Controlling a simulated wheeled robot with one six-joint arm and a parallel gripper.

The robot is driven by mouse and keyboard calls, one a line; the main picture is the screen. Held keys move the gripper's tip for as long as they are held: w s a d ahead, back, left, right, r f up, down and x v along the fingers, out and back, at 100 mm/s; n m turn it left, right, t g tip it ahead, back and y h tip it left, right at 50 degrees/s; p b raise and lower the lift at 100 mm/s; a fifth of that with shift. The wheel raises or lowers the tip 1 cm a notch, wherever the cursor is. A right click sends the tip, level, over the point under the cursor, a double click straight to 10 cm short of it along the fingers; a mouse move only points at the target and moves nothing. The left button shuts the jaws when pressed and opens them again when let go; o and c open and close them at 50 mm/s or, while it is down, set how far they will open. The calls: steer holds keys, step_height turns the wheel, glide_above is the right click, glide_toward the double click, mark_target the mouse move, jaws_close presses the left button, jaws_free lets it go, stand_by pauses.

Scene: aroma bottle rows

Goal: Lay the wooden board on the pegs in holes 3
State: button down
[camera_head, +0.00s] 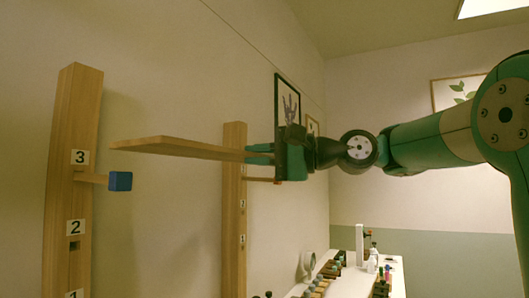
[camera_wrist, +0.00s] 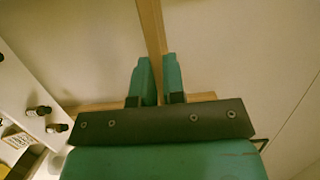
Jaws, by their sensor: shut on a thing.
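The wooden board (camera_head: 170,147) is a long thin plank, held out roughly level. My gripper (camera_head: 258,154) is shut on its right end. In the wrist view the board (camera_wrist: 151,25) runs up from between the two green fingers (camera_wrist: 158,78). The left post (camera_head: 72,130) has a peg with a blue block end (camera_head: 120,181) in hole 3. The right post (camera_head: 234,225) has a peg (camera_head: 262,180) just below my gripper; its hole number is hidden. The board appears above both pegs, with a gap visible at the left one. Its exact depth relative to the pegs is unclear.
The posts stand close to the wall (camera_head: 150,60). A framed picture (camera_head: 288,100) hangs behind my gripper. A white table (camera_head: 350,284) with several small bottles stands low at the back. Bottles (camera_wrist: 38,111) also show at the left of the wrist view.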

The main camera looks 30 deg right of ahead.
steer(key=w+a+f+p, duration=0.1)
steer(key=w+a+p, duration=0.2)
steer(key=w+a, duration=0.3)
steer(key=shift+w+a+f+p, duration=0.35)
steer(key=shift+w+a+p, duration=0.05)
steer(key=shift+w, duration=1.75)
steer(key=shift+f+b, duration=0.5)
steer(key=shift+f, duration=0.15)
steer(key=c, duration=1.1)
jaws_free()
